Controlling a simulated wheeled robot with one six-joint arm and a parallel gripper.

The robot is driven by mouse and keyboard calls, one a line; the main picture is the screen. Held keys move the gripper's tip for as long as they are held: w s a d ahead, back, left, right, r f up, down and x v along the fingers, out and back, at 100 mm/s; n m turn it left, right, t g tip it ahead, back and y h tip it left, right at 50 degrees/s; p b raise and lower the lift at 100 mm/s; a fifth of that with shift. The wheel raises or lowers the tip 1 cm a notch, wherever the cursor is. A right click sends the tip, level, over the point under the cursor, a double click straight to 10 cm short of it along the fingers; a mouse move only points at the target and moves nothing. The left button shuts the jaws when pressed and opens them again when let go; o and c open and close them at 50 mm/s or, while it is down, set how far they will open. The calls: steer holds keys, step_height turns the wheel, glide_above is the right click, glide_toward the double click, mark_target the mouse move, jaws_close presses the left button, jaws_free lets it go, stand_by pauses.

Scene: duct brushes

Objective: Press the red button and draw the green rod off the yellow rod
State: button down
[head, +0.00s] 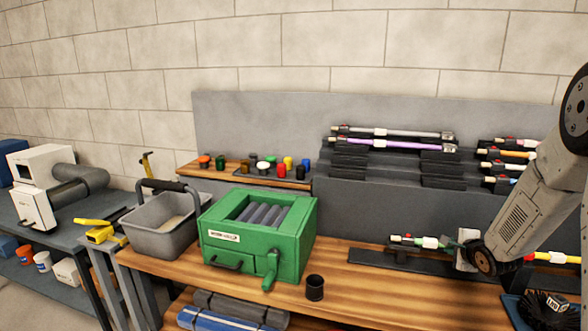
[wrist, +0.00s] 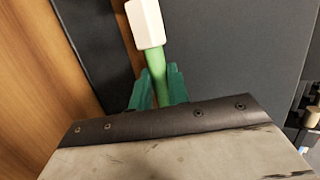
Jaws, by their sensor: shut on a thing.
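The green rod (head: 418,241) lies level at the front right of the bench, above a dark stand, with a white sleeve (head: 430,242) around it. In the wrist view the green rod (wrist: 156,66) runs up into the white sleeve (wrist: 146,22). My gripper (head: 465,246) is at the rod, right of the sleeve. In the wrist view its green fingers (wrist: 158,88) are closed on the green rod. The yellow rod (head: 560,257) shows right of my wrist. My arm hides where the rods meet. A small red spot (head: 408,236) sits on the green rod; I cannot tell if it is the button.
A green box with a crank (head: 253,265) and a grey bucket (head: 160,238) stand to the left. A small black cup (head: 315,288) is near the front edge. Racks with several rods (head: 390,145) stand behind. A dark brush (head: 548,310) is at the lower right.

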mark_target(438, 244)
steer(key=shift+w+a, duration=0.25)
steer(key=shift+a, duration=0.65)
steer(key=shift+w+a, duration=0.25)
steer(key=shift+a, duration=0.65)
step_height(438, 244, up, 8)
steer(key=a, duration=0.1)
steer(key=shift+w+a, duration=0.2)
steer(key=shift+a, duration=0.05)
